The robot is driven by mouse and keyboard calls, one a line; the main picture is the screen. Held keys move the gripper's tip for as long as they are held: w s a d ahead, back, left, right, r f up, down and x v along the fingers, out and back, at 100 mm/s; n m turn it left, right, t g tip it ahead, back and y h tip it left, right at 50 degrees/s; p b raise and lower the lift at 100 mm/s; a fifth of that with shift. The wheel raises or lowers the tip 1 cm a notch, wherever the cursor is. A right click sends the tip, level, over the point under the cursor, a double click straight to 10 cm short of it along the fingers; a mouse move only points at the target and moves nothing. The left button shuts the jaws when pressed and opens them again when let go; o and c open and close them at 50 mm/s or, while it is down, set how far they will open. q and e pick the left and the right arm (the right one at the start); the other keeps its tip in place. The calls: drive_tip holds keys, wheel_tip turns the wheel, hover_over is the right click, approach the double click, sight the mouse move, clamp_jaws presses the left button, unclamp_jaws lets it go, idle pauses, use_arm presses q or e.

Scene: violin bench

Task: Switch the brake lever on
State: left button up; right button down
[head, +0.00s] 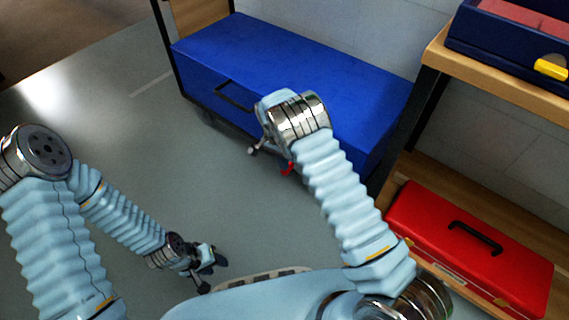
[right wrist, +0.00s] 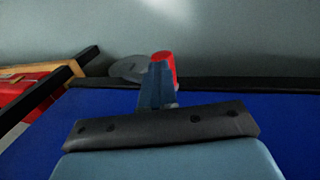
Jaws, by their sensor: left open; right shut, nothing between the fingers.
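The brake lever is red; its short tip (head: 288,168) shows at the lower edge of the blue chest's cart in the head view. In the right wrist view the red lever (right wrist: 164,66) stands just beyond my right gripper (right wrist: 157,88), partly hidden by its fingers. My right gripper is shut with nothing in it; I cannot tell whether it touches the lever. In the head view my right wrist hides most of that gripper. My left gripper (head: 212,262) is open and empty, low over the floor, well away from the lever.
The blue chest (head: 300,65) stands on a dark-framed cart. A grey disc (right wrist: 128,68), perhaps a wheel, lies behind the lever. A wooden shelf at right holds a red toolbox (head: 470,245) and a dark blue box (head: 510,45). The floor at left is clear.

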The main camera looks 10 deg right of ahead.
drive_tip(key=shift+a+f, duration=0.15)
drive_tip(key=shift+f, duration=0.25)
drive_tip(key=shift+r, duration=0.1)
drive_tip(key=p+v, duration=0.1)
drive_tip(key=v, duration=1.3)
drive_tip(key=shift+r, duration=0.1)
